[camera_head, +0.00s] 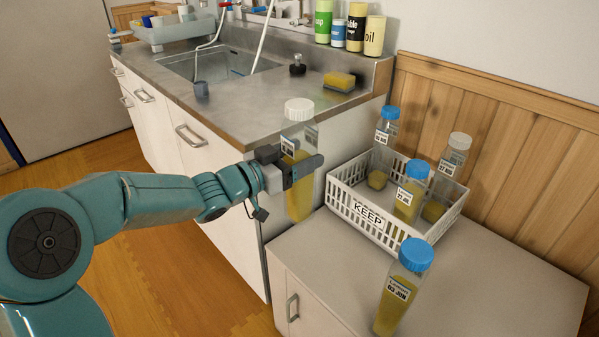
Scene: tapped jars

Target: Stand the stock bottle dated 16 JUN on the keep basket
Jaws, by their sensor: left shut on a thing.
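My left gripper (296,171) is shut on a clear bottle (299,202) with a white cap and yellow liquid. It holds the bottle upright, left of the basket and apart from it. The bottle's label is mostly hidden by the gripper, so its date cannot be read. The white keep basket (345,207), marked KEEP, stands on the low cabinet. My right gripper is not in view.
A blue-capped bottle (398,290) labelled 03 JUN stands on the cabinet top (480,290) in front of the basket. The cabinet's right side is clear. A counter (235,120) with a sink, sponge (339,80) and cans is behind. A wood-panelled wall borders the right.

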